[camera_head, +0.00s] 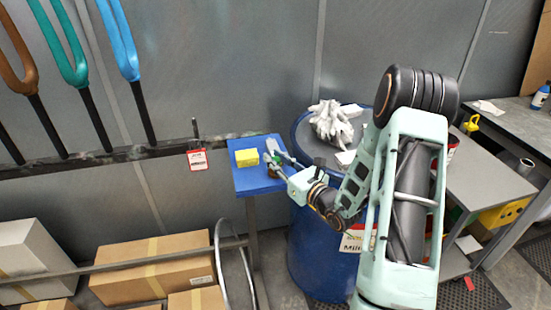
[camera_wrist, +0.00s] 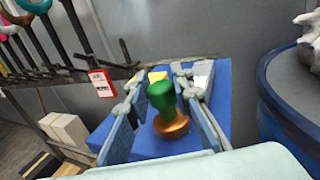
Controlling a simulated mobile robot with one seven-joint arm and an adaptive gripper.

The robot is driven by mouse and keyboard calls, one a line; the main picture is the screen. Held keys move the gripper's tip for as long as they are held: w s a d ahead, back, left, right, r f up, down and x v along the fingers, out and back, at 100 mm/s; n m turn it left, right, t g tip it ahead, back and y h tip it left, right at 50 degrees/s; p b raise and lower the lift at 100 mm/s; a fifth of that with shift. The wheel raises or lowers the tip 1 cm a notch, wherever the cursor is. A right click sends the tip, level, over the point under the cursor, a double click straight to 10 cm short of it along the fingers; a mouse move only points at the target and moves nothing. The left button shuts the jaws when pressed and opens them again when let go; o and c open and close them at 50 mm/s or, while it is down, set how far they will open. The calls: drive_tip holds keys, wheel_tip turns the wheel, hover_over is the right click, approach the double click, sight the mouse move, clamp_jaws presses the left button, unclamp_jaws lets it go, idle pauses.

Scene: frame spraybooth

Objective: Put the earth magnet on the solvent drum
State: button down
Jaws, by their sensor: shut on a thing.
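The earth magnet has a green knob and a copper-coloured base. It shows between the fingers in the wrist view (camera_wrist: 163,98), and as a small green spot in the head view (camera_head: 267,157). My gripper (camera_head: 277,160) is shut on it, over the small blue shelf (camera_head: 262,185). I cannot tell whether its base touches the shelf. The solvent drum (camera_head: 310,255) is a large blue drum with a grey top, just right of the shelf. Its rim also shows at the right of the wrist view (camera_wrist: 275,95). My arm hides part of the drum.
A crumpled pale rag or glove heap (camera_head: 332,120) lies on the drum top. A yellow block (camera_head: 246,157) and a pale item (camera_wrist: 203,73) are on the shelf. A rail with a red tag (camera_head: 198,160) runs left. Cartons (camera_head: 150,265) stand below; a grey bench is right.

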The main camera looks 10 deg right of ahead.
drive_tip(key=shift+f, duration=0.2)
drive_tip(key=c, duration=1.7)
unclamp_jaws()
drive_tip(key=shift+r, duration=0.1)
drive_tip(key=shift+r, duration=0.1)
